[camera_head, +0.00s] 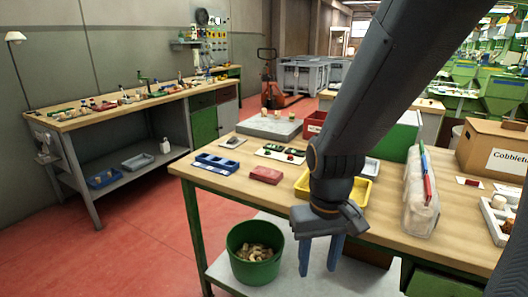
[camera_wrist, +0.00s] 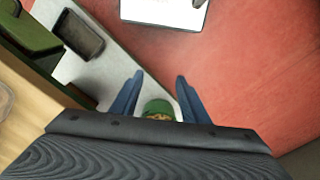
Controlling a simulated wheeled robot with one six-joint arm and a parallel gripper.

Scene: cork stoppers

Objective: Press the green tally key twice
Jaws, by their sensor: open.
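A pale plate (camera_head: 280,154) with small green and red pieces lies on the near workbench, left of my arm. The green piece (camera_head: 274,148) may be the green tally key; it is too small to be sure. My gripper (camera_head: 320,256) hangs fingers down at the bench's front edge, to the right of and nearer than the plate, well apart from it. Its two blue fingers are spread with nothing between them. In the wrist view my gripper (camera_wrist: 160,80) is open over the floor and lower shelf, and no key shows there.
A green bucket (camera_head: 255,250) of corks stands below on the shelf.

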